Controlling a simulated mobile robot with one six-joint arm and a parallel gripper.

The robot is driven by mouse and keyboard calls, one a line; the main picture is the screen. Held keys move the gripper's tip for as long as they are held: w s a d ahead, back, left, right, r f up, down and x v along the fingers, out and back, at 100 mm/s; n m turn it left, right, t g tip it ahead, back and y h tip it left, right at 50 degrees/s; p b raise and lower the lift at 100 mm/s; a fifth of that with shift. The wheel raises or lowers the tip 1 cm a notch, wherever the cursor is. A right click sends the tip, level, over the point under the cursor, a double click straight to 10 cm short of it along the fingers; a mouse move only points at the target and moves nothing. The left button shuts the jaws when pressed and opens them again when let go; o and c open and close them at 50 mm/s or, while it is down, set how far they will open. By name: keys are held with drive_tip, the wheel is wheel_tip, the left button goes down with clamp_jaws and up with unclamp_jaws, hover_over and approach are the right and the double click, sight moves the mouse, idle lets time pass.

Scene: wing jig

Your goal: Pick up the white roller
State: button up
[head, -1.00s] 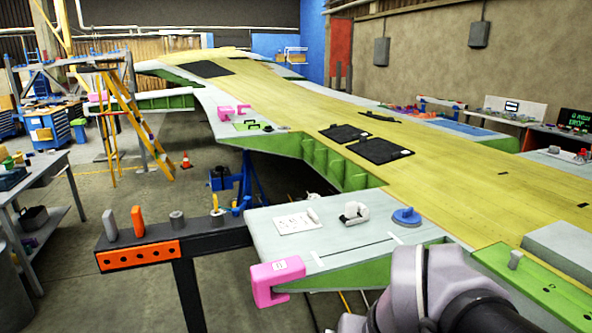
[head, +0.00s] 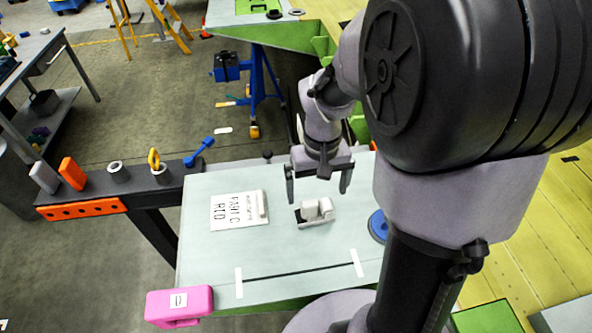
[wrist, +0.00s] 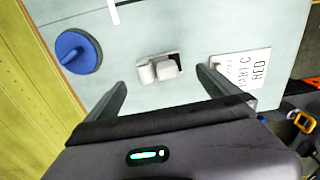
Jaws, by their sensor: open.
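What looks like the white roller (head: 315,212), a pale rounded body with a dark part at one side, lies on the light grey panel (head: 310,255). It also shows in the wrist view (wrist: 166,68), between and beyond my fingertips. My gripper (head: 318,190) points down, open and empty, above the panel and just behind the roller in the head view. In the wrist view, the fingers (wrist: 160,78) are apart on either side of the roller and do not visibly touch it.
A blue round knobbed piece (head: 378,226) is right. A pink block (head: 178,306) sits at the front corner; a tool rail (head: 82,208) stands left.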

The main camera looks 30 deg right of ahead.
sight(318, 205)
drive_tip(key=f, duration=0.3)
drive_tip(key=d+f+b, duration=0.1)
drive_tip(key=f, duration=0.1)
drive_tip(key=w+f, duration=0.1)
drive_tip(key=f, duration=0.2)
drive_tip(key=shift+d+f+b, duration=0.15)
drive_tip(key=shift+f+b, duration=0.2)
drive_tip(key=shift+s+r, duration=0.1)
drive_tip(key=shift+s, duration=0.05)
drive_tip(key=shift+c, duration=0.7)
drive_tip(key=c, duration=1.4)
